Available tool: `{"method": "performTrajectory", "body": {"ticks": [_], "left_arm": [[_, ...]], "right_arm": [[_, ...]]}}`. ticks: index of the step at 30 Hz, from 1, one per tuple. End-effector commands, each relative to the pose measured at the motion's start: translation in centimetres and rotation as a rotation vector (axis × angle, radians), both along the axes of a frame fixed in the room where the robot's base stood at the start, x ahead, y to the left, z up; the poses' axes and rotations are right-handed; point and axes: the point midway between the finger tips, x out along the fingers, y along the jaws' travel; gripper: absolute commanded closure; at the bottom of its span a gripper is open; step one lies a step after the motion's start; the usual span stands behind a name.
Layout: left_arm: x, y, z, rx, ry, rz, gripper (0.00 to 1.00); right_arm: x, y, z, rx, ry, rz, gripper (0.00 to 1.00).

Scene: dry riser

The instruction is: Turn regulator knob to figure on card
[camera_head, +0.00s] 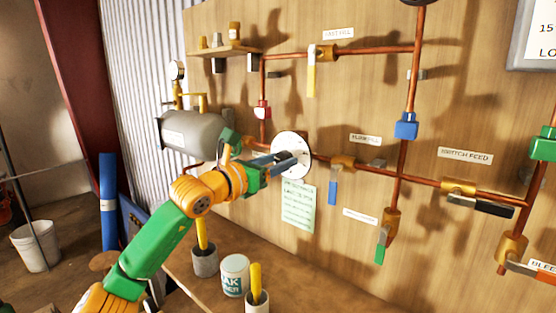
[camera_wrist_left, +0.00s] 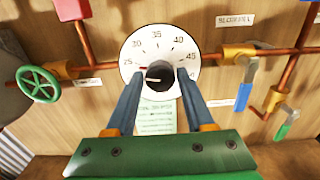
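The regulator is a round white dial (camera_head: 292,148) on the plywood wall, with a black knob (camera_wrist_left: 159,76) at its centre. In the left wrist view the dial face (camera_wrist_left: 158,42) reads 25, 30, 35, 40 and 45. A pale mark on the knob points left, toward the low end near 25. My left gripper (camera_wrist_left: 160,72) is open, its two blue fingers either side of the knob with gaps visible; contact cannot be told. A pale green card (camera_head: 298,207) hangs below the dial; its writing is too small to read. My right gripper is not in view.
Copper pipes with a yellow-handled valve (camera_head: 311,75), a blue-handled valve (camera_head: 333,188) and a green wheel valve (camera_wrist_left: 38,84) surround the dial. A grey tank (camera_head: 190,134) is at left. Pots and a tin (camera_head: 235,275) stand on the bench below. A framed sign (camera_head: 538,40) is top right.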

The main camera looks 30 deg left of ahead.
Motion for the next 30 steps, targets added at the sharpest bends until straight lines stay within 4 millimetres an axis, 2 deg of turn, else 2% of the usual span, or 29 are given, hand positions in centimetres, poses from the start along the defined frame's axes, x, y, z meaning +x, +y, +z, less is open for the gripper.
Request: {"method": "performTrajectory", "body": {"ticks": [1,5,6,17,30], "left_arm": [[-0.01,0.0,-0.01,0.0,0.0,0.0,0.63],[-0.01,0.0,0.0,0.0,0.0,0.0,0.98],[-0.02,0.0,0.0,0.0,0.0,0.0,1.0],[-0.02,0.02,-0.02,0.075,-0.006,0.0,1.0],[-0.02,0.09,0.04,0.418,-0.034,0.001,1.0]], "right_arm": [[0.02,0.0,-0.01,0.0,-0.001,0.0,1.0],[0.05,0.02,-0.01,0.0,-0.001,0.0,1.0],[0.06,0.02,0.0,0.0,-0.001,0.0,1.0],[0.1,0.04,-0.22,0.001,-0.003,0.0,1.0],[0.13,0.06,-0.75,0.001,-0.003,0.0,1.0]]}}
